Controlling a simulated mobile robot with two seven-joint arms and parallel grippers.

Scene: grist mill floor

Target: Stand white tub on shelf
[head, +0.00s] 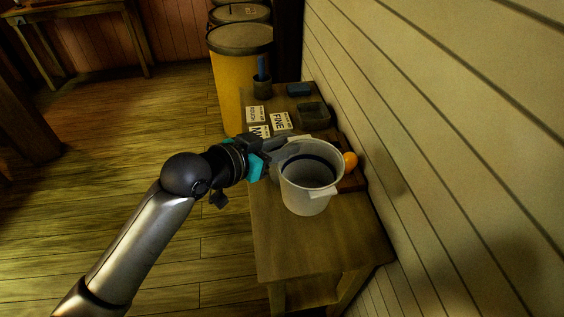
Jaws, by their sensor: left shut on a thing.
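The white tub (306,198) is an open, upright bucket shape with a dark inside and a lug on its near right rim. It appears over the near part of the wooden shelf (322,244) against the plank wall. My left gripper (287,153) comes in from the left and is shut on the tub at its far left rim. The fingertips are partly hidden against the tub. I cannot tell whether the tub's bottom touches the shelf top. My right gripper is not in view.
Behind the tub are an orange round thing (350,160), printed cards (279,121), a dark tray (313,114), a dark block (299,89) and a cup (262,86) with something blue. Yellow drums (234,85) stand beyond. The shelf's near end is clear.

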